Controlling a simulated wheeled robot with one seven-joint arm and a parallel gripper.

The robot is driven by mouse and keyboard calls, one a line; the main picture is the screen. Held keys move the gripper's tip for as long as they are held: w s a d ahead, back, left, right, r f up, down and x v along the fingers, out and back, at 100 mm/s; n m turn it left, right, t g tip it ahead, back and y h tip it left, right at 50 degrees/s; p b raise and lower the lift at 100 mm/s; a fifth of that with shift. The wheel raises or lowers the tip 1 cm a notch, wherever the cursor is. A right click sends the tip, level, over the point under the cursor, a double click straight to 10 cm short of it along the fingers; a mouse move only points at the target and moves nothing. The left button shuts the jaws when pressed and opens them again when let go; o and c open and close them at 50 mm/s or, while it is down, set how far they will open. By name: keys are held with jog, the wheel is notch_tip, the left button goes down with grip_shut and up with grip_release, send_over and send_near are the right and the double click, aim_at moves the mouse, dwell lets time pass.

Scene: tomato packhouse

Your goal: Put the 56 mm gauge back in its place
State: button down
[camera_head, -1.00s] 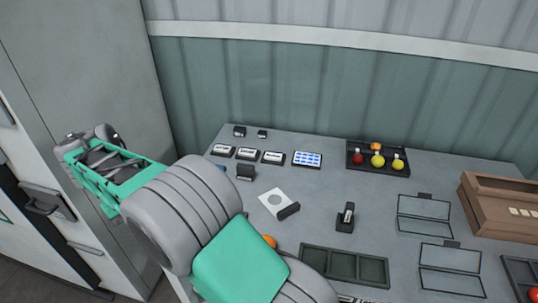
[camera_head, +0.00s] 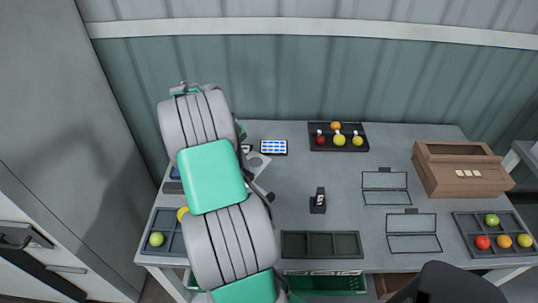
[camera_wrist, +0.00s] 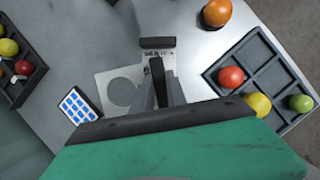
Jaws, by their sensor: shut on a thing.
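The gauge (camera_wrist: 104,78) appears to be a pale flat plate with a round hole; no size mark is readable. In the wrist view my gripper (camera_wrist: 158,65) points down over its right part. The fingers are shut on a narrow dark piece that looks like the gauge's grip. A black bar (camera_wrist: 157,43) stands just beyond the fingertips, at the plate's edge. I cannot tell whether the plate touches the table. In the head view my arm hides the gripper; part of the pale plate (camera_head: 257,161) shows right of it.
A blue-marked card (camera_wrist: 76,106) lies left of the plate. The head view shows a black stand (camera_head: 318,201), an empty tray (camera_head: 321,256), outlined frames (camera_head: 385,198) and a wooden box (camera_head: 461,186).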

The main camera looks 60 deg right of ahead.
jog(key=s+d+p, duration=0.1)
jog(key=s+d, duration=0.5)
jog(key=s, duration=0.1)
jog(key=f+b, duration=0.1)
jog(key=b, duration=0.1)
jog(key=f+b, duration=0.4)
jog(key=shift+s, duration=0.25)
jog(key=shift+f+b, duration=0.45)
jog(key=shift+f, duration=1.2)
jog(key=shift+f, duration=0.4)
jog(key=c, duration=1.3)
grip_release()
jog(key=shift+c, duration=1.4)
